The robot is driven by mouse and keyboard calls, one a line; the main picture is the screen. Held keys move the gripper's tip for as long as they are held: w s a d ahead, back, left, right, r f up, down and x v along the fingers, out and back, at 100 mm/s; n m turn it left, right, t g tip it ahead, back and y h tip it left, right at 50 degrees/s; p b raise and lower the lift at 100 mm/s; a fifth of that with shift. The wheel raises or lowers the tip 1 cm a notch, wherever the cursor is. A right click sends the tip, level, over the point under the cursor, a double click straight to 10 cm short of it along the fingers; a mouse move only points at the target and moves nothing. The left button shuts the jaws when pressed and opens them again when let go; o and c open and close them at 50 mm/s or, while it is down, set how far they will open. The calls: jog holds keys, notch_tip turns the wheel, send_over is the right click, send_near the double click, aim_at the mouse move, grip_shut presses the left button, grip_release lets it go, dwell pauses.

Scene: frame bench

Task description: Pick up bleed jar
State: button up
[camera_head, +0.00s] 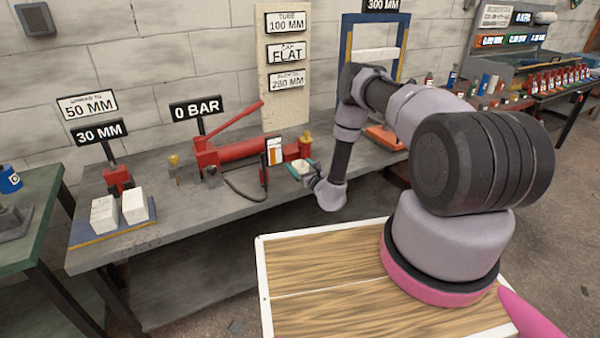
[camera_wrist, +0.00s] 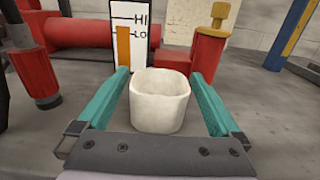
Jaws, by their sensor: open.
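The bleed jar appears to be the small white open-topped cup (camera_wrist: 159,103) standing upright on the bench in the wrist view. In the head view a small pale cup (camera_head: 302,166) shows at the tip of my arm, partly covered. My gripper (camera_wrist: 166,90) is open, with one teal finger on each side of the cup. Narrow gaps seem to show between the fingers and the cup, though contact low down is hidden. In the head view my gripper (camera_head: 301,171) is small beside the pump's right end.
Behind the cup stand a HI/LO gauge (camera_wrist: 129,38) and a red post with a brass top (camera_wrist: 209,45). A red hand pump (camera_head: 235,152) lies on the grey bench (camera_head: 150,236). White blocks (camera_head: 104,215) sit at the left; a blue-yellow frame (camera_head: 347,45) stands right.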

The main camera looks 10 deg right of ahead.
jog(key=shift+c, duration=0.3)
jog(key=c, duration=1.2)
